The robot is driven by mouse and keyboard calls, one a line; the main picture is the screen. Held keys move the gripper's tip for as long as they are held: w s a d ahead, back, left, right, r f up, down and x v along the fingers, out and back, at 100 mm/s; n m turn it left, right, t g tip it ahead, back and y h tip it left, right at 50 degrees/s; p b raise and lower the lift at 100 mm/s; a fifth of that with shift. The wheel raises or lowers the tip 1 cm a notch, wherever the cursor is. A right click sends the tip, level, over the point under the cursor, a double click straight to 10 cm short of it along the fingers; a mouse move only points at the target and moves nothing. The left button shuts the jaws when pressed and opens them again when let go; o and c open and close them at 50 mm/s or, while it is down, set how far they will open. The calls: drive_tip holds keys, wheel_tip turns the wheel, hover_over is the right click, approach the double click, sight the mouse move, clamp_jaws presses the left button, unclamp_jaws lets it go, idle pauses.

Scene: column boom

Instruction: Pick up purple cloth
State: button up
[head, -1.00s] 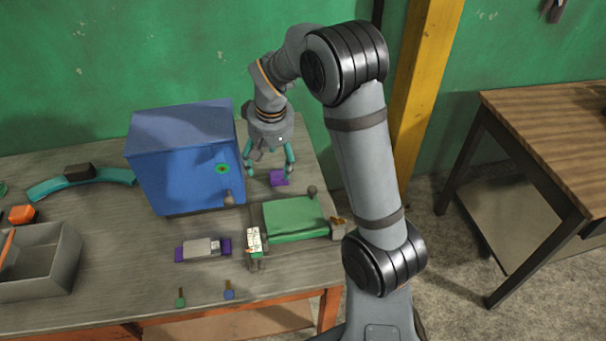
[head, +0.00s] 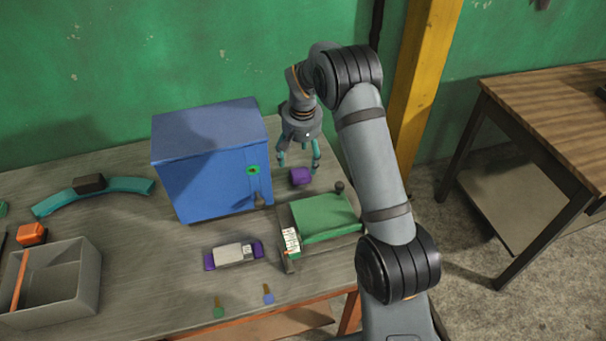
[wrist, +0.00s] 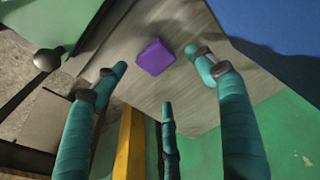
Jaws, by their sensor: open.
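The purple cloth (head: 300,177) is a small folded square lying on the grey workbench, right of the blue cabinet and behind the green-topped box. It also shows in the wrist view (wrist: 154,57), clear of the teal fingers. My gripper (head: 299,165) points down above and around the cloth in the head view, its teal fingers spread open and empty. In the wrist view the open fingers (wrist: 160,95) surround a gap, with the cloth beyond their tips. I cannot tell the exact height left between the fingertips and the bench.
The blue cabinet (head: 215,170) stands close on the left of my gripper. The green-topped box (head: 325,217) with a dark knob (head: 339,187) sits in front. A grey divided bin (head: 75,290) and a teal curved piece (head: 125,185) are at the left. The bench's right edge is near.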

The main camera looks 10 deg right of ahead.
sight(300, 172)
drive_tip(key=shift+a+f, duration=0.1)
drive_tip(key=shift+f, duration=0.55)
drive_tip(key=f, duration=0.1)
drive_tip(key=f+p, duration=0.1)
drive_tip(key=f, duration=0.1)
drive_tip(key=f+p, duration=0.1)
drive_tip(key=shift+w+d+f, duration=0.1)
drive_tip(key=shift+d+f, duration=0.05)
drive_tip(key=shift+d, duration=0.1)
drive_tip(key=shift+a+f, duration=0.1)
drive_tip(key=shift+f, duration=0.2)
drive_tip(key=shift+c, duration=0.8)
drive_tip(key=c, duration=1.3)
drive_tip(key=shift+o, duration=0.2)
drive_tip(key=shift+r, duration=0.15)
